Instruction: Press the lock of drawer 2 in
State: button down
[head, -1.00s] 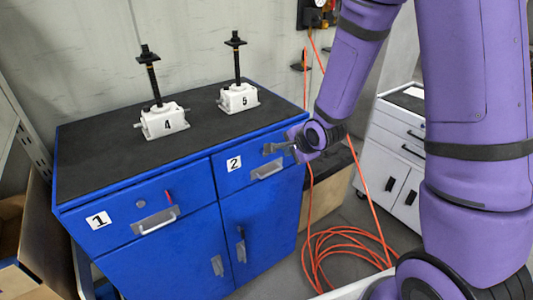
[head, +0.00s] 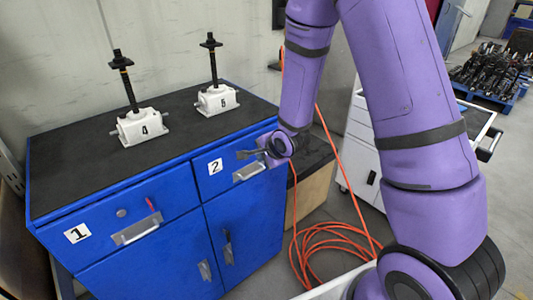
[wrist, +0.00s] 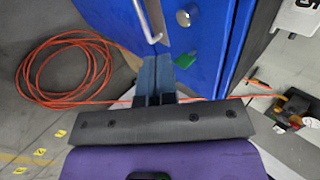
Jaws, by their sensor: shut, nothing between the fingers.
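Drawer 2 (head: 228,171) is the blue upper-right drawer of the cabinet, with a white number label (head: 215,167) and a metal handle (head: 249,173). My gripper (head: 241,154) is in front of this drawer, above the handle; its fingers are shut and empty. In the wrist view, my gripper (wrist: 158,62) points at the blue front. A round silver lock (wrist: 183,18) shows beyond the fingertips and to their right, with the handle (wrist: 148,20) to its left. A green tab (wrist: 185,59) is right of the fingertips. I cannot make out the lock in the head view.
Drawer 1 (head: 165,188) has its own lock (head: 121,213) and a red tab (head: 151,204). Screw jacks 4 (head: 142,127) and 5 (head: 217,100) stand on the cabinet's dark top (head: 80,160). An orange hose (head: 330,240) lies coiled on the floor. A white drawer unit (head: 362,140) stands behind my arm.

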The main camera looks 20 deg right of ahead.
jog(key=w+a+f, duration=0.1)
jog(key=w+f, duration=0.3)
jog(key=w, duration=0.3)
jog(key=shift+a, duration=0.35)
jog(key=shift+w, duration=0.15)
jog(key=shift+w+a, duration=0.3)
jog(key=shift+w, duration=0.45)
